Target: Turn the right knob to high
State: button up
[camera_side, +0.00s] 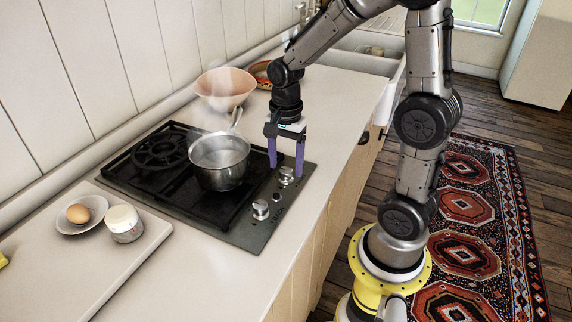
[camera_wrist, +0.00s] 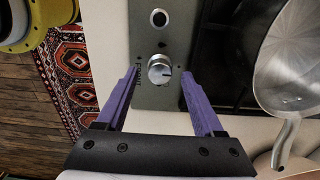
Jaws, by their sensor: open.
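The right knob (camera_side: 286,175) is a silver knob on the front control strip of the black gas stove (camera_side: 252,235). My gripper (camera_side: 286,170) points down over it, with its purple fingers open on either side. In the wrist view the knob (camera_wrist: 160,69) sits between the open fingertips (camera_wrist: 159,74), with a gap on both sides. A dark pointer line shows on its face; I cannot read its setting. The left knob (camera_side: 260,209) is nearer the camera in the side view and out of the wrist view.
A steaming saucepan (camera_side: 220,170) stands on the stove left of my gripper; its handle (camera_wrist: 284,146) extends toward the back. A bowl (camera_side: 225,83) stands behind.

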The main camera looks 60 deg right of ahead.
jog(key=shift+f, duration=0.6)
grip_shut()
